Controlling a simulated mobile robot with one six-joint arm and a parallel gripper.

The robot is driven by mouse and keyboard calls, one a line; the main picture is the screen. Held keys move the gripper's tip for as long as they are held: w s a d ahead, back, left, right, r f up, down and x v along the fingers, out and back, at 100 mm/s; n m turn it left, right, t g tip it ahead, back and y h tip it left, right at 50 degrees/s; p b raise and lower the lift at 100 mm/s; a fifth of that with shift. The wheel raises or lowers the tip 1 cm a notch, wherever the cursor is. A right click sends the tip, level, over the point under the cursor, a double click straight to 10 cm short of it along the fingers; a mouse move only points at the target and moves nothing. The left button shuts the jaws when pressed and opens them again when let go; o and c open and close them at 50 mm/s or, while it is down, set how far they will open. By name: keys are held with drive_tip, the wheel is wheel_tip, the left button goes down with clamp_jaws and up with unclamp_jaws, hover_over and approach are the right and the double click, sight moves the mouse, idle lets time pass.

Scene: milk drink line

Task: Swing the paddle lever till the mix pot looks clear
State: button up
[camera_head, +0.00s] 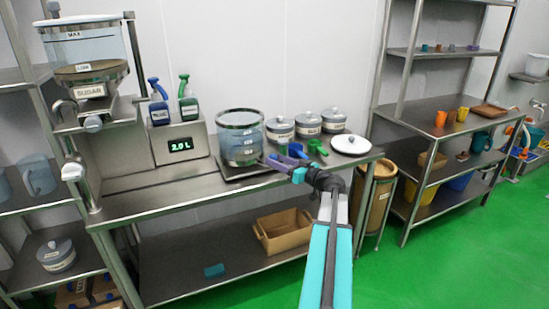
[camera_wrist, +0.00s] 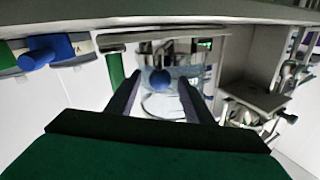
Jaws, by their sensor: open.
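The mix pot (camera_head: 240,138) is a clear glass vessel with a metal rim, standing on a metal base on the steel bench. Its contents look bluish and see-through; fine detail is too small to judge. My gripper (camera_head: 274,162) is at the pot's lower right side. In the wrist view, my gripper (camera_wrist: 160,92) is open, with a round blue knob (camera_wrist: 160,79), which looks like the paddle lever's end, showing between its fingers. The pot (camera_wrist: 182,72) shows behind the knob. I cannot tell whether the fingers touch it. The lever's shaft is mostly hidden in the head view.
Several lidded canisters (camera_head: 307,123) stand behind my gripper, with a green scoop (camera_head: 318,147) before them. A white lid (camera_head: 351,144) lies at the bench's right end. A display (camera_head: 181,145) reads 2.0 L. The sugar hopper (camera_head: 87,50) stands at left. The green floor ahead is clear.

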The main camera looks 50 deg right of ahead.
drive_tip(key=shift+w+a, duration=0.1)
drive_tip(key=shift+w, duration=1.2)
clamp_jaws()
drive_tip(key=shift+s+d, duration=0.1)
drive_tip(key=shift+d, duration=0.25)
drive_tip(key=shift+a, duration=0.3)
